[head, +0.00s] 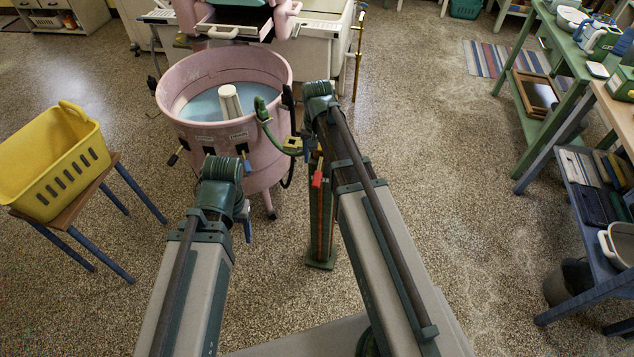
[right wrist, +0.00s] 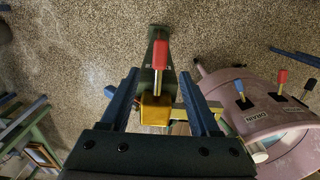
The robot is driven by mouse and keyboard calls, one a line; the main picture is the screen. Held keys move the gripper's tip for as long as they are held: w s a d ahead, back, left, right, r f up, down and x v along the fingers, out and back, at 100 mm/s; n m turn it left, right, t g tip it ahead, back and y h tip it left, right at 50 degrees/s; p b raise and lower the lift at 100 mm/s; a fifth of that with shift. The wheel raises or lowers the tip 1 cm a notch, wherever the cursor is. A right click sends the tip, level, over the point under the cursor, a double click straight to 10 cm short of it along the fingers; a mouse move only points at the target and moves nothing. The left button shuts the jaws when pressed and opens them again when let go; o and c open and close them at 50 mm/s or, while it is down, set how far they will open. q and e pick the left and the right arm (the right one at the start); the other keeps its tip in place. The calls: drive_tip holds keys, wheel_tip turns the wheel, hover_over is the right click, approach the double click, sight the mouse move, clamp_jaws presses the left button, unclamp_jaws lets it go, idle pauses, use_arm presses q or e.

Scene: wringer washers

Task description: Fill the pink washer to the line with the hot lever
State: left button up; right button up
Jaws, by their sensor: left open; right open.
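The pink washer (head: 272,145) stands ahead of me. Its tub holds pale blue water (head: 202,104) around a white agitator (head: 230,100); I cannot make out a fill line. A red-handled lever (head: 317,180) sits on a post in front of the washer, with no readable label. In the right wrist view the red handle (right wrist: 160,55) rises above a yellow block (right wrist: 156,108). My right gripper (right wrist: 160,95) is open, its blue fingers on either side of the lever, not closed on it. My left gripper (head: 246,222) is open, mostly hidden behind its arm, before the washer.
A green hose (head: 265,118) reaches the tub rim. Levers on the washer's front include a blue one (right wrist: 240,87) at the DRAIN label and a red one (right wrist: 282,77). A yellow basket (head: 62,170) stands on a stool at left. Green tables (head: 560,50) stand at right.

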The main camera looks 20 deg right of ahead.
sight(317, 176)
wheel_tip(317, 176, down, 10)
drive_tip(key=b, duration=0.8)
drive_tip(key=shift+r, duration=0.25)
clamp_jaws()
idle(0.8)
